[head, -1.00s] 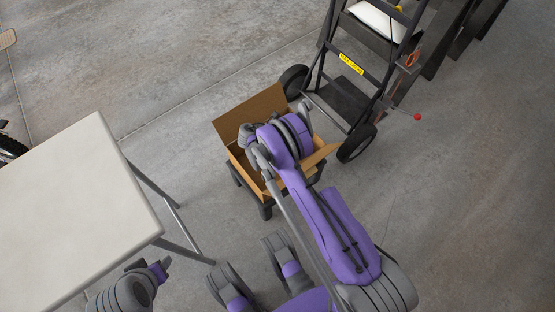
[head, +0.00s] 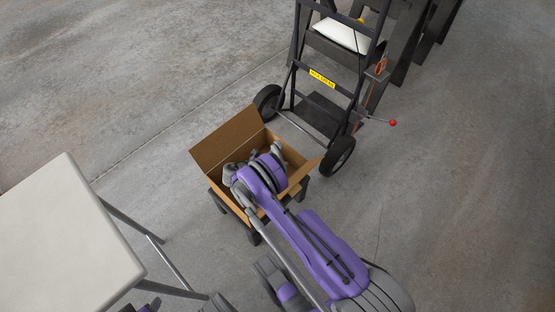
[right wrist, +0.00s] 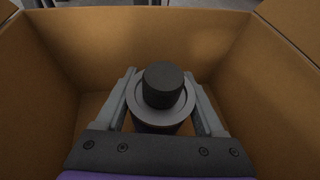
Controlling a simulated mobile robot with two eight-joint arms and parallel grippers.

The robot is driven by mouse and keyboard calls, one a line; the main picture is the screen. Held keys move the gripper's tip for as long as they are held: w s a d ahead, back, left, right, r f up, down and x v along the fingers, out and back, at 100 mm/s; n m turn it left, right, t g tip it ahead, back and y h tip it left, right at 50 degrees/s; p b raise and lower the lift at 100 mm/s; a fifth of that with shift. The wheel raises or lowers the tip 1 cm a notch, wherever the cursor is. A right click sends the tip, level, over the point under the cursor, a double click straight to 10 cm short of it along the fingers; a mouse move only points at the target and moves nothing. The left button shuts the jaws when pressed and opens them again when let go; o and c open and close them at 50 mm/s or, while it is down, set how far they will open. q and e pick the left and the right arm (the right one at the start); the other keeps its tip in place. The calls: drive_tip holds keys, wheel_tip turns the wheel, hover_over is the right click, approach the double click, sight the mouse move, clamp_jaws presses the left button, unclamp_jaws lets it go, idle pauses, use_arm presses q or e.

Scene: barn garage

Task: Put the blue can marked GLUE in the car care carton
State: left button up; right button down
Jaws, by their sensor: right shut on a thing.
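The open brown carton (head: 228,142) stands on a low dark stand, its flaps spread. My right arm reaches over it, and its wrist hides most of the inside and the gripper's fingertips in the head view. In the right wrist view my right gripper (right wrist: 162,98) is down between the carton walls (right wrist: 62,62). It is shut on a can (right wrist: 163,86) with a black cap, a grey rim and a dark bluish-purple body; no label shows. Part of my left gripper (head: 150,304) shows at the bottom edge of the head view, its jaws unclear.
A black hand truck (head: 322,112) with a yellow label stands just behind the carton, its wheels close to it. A pale-topped table (head: 62,225) is at the lower left. The concrete floor is clear at the upper left and right.

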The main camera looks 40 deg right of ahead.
drive_tip(key=shift+f, duration=0.15)
unclamp_jaws()
